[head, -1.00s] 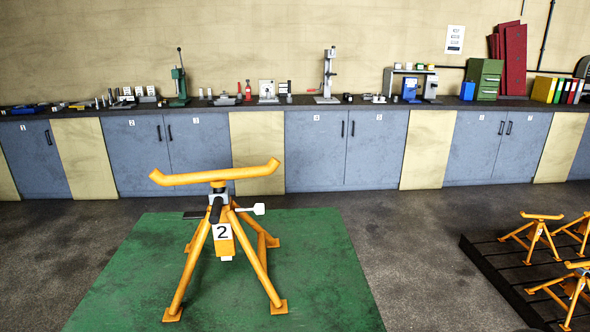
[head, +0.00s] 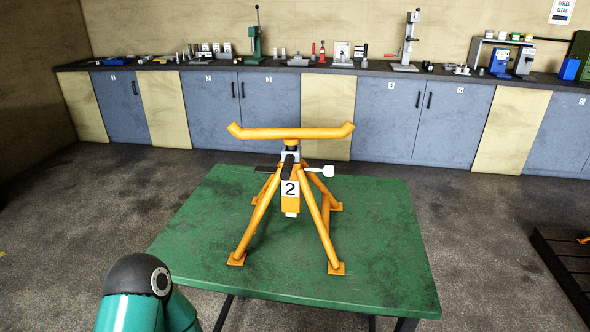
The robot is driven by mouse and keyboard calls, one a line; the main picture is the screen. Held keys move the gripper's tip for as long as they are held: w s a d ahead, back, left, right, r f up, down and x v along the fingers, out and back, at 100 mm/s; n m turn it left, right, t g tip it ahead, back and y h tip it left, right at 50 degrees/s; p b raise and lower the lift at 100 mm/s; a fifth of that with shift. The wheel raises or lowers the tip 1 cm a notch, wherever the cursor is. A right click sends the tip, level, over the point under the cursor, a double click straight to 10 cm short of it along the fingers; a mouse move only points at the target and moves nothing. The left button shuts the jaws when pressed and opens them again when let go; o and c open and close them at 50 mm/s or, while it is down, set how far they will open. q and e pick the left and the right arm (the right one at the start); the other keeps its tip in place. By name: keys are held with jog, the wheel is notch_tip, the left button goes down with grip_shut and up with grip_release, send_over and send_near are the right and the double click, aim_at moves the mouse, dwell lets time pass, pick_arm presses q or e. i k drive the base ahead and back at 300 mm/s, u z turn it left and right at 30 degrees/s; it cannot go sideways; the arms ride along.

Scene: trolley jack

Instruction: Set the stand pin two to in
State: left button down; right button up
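An orange stand (head: 318,221) marked with a "2" plate (head: 290,188) stands upright on a green table (head: 390,270). A wide orange cradle bar (head: 290,133) with upturned ends sits on its top. Just below the bar, at the grey collar, a pin with a white paddle-shaped end (head: 327,171) sticks out to the right. A dark bar (head: 268,169) sticks out to the left, and a dark rounded handle (head: 288,166) points towards me. I cannot tell how deep the pin sits. Neither gripper is in view; only a teal and black link of my arm shows at the bottom left.
A long workbench (head: 340,68) with grey cabinets and several small tools runs along the back wall. A dark slatted pallet (head: 565,265) lies at the right edge. The floor between table and cabinets is clear, and the table top around the stand is free.

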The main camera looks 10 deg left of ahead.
aim_at(327, 171)
jog(key=z, duration=1.25)
jog(key=i, duration=0.15)
jog(key=u, duration=2.75)
jog(key=k, duration=1.2)
jog(key=z, duration=0.85)
jog(key=i, duration=1)
